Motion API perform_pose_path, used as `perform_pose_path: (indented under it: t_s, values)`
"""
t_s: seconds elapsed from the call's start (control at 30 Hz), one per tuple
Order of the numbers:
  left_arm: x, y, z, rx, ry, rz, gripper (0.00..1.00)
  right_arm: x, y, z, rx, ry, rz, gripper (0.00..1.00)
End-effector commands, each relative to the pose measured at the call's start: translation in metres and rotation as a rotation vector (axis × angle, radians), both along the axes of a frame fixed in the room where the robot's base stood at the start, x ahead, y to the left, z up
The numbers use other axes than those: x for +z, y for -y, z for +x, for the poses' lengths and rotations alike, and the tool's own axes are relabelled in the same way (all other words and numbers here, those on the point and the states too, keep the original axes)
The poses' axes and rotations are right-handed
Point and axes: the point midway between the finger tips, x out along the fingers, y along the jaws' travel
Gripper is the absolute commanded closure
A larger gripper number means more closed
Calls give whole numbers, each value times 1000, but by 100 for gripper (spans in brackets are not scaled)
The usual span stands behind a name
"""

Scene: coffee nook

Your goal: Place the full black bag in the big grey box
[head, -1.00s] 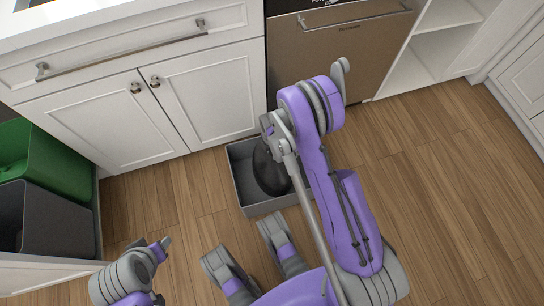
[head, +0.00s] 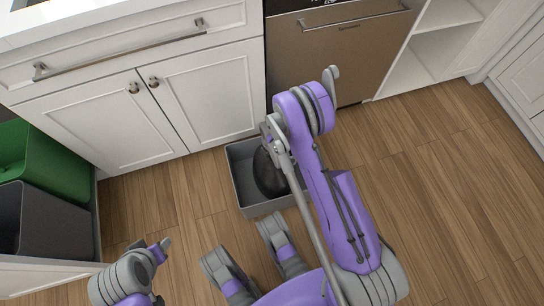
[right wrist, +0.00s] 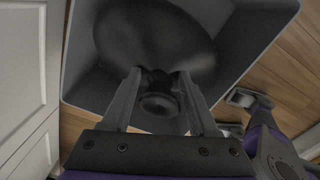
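The full black bag (head: 268,176) is a dark rounded sack within the outline of the big grey box (head: 245,186), an open-topped box on the floor before the cabinets. In the right wrist view the bag (right wrist: 150,40) fills much of the box opening, its tied neck towards me. My right gripper (right wrist: 159,78) has a finger on each side of the neck and looks shut on it. Whether the bag rests on the box floor cannot be told. My right arm hides part of the box in the head view. My left gripper (head: 163,246) is at lower left, away from the bag; its fingers are unclear.
A green bin (head: 55,170) and a dark grey bin (head: 55,220) stand in a pull-out at the left. White cabinets (head: 130,110) and a dishwasher (head: 340,55) are behind the box. The wooden floor on the right is clear.

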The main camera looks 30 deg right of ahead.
Motion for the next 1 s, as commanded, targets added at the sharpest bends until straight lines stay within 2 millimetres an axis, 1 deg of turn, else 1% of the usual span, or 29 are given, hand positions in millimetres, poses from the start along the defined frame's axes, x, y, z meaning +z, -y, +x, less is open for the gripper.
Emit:
perform_pose_path:
  t_s: [0.27,0.37,0.47,0.7,0.8,0.9,1.0]
  values:
    - [0,0,0,0,0,0,50,1,0,0,0,0,0,40]
    - [2,0,0,0,0,0,50,10,0,0,0,0,0,40]
    - [5,0,-1,0,-1,0,50,27,0,0,0,0,0,40]
    - [20,0,-4,0,0,0,50,81,0,-1,0,0,0,40]
    - [25,0,-5,0,0,0,50,99,0,0,0,0,0,40]
    - [28,0,-5,0,1,0,50,112,0,0,0,0,0,40]
    - [30,0,-6,0,2,0,50,120,0,0,-1,0,0,40]
